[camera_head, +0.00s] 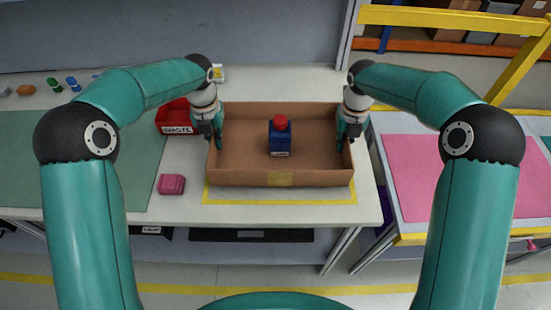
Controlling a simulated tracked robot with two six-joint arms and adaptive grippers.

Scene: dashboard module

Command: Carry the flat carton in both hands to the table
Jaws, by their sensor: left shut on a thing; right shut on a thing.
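A flat open brown carton (245,178) is in the middle of the view, over the right part of a white table (185,207). A dark blue container with a red cap (280,138) stands upright inside it. My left gripper (217,140) is shut on the carton's left wall. My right gripper (343,137) is shut on its right wall. The carton lies over a yellow-outlined area (280,202) of the table; I cannot tell whether its bottom touches the surface. The fingers partly hide the side walls.
A red bin marked WASTE (175,118) and a pink block (171,184) are left of the carton. A green mat (75,165) covers the table's left part. A separate table with a pink mat (432,175) stands right, across a gap. A yellow rail (455,18) rises behind it.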

